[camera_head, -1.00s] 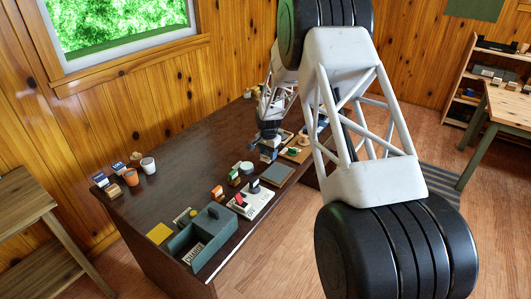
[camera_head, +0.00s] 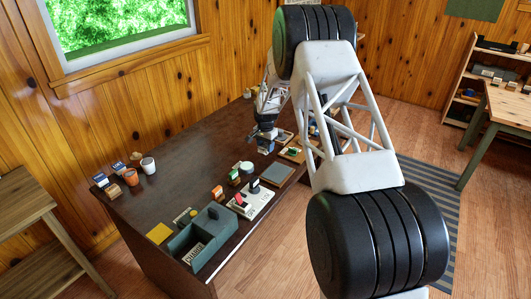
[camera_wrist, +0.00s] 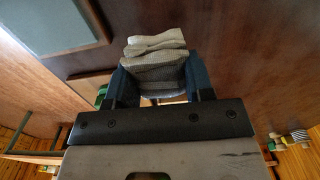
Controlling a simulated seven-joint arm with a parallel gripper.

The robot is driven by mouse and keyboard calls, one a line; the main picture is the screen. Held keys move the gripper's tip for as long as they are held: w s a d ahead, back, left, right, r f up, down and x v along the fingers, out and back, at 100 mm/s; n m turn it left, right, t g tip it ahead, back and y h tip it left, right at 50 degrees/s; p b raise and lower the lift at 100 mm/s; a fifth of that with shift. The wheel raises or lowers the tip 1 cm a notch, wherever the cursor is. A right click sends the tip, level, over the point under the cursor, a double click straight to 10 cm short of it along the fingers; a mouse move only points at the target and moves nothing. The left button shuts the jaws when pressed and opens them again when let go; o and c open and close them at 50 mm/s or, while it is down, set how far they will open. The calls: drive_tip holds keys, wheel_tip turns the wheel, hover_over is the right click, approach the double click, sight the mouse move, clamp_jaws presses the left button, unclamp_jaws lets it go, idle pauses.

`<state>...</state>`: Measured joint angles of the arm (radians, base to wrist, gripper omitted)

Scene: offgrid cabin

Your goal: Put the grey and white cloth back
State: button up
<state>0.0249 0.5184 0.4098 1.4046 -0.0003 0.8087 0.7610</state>
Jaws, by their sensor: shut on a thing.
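My gripper (camera_wrist: 157,78) shows in the wrist view, its two dark blue fingers shut on the folded grey and white cloth (camera_wrist: 154,52). The cloth looks pale grey-beige with a fine pattern, and its folded layers stick out past the fingertips. In the head view my gripper (camera_head: 265,142) is small, over the far right part of the dark brown table (camera_head: 170,190). The cloth cannot be made out clearly there. I cannot tell whether it touches anything below.
A dark-framed grey panel (camera_head: 277,174) lies near the gripper, also in the wrist view (camera_wrist: 50,25). A wooden tray (camera_head: 291,154) is beside the gripper. The table's middle is clear.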

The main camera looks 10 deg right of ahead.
sight(266, 152)
drive_tip(key=shift+f, duration=1.75)
drive_tip(key=shift+f, duration=0.1)
drive_tip(key=o, duration=0.8)
drive_tip(key=shift+o, duration=0.2)
wheel_tip(266, 152, up, 12)
drive_tip(key=shift+r, duration=0.1)
drive_tip(key=shift+r, duration=0.15)
